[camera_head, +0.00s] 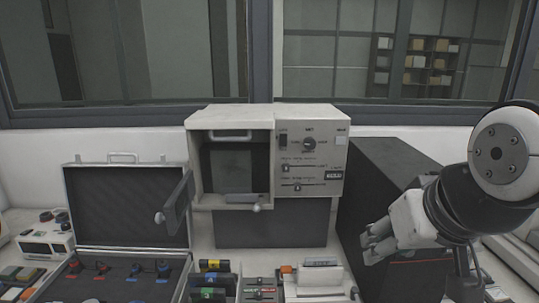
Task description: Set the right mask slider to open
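The mounting press (230,118) is a pale cabinet at the back middle, with its chamber door (177,203) swung open to the left. Its control panel (327,144) has a knob at the top and two horizontal sliders with small print I cannot read. The upper slider's knob (285,168) sits at the left of its track. The lower slider's knob (297,187) sits a little left of the middle. I cannot tell which is the right mask slider. My gripper (369,246) is right of and below the panel, touching neither slider. Its finger gap is unclear.
A tall black box (386,163) stands right of the press, behind my gripper. An open case (124,187) lies at the left. Coloured blocks (212,281) and a small rack (317,279) stand in front. The space before the panel looks clear.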

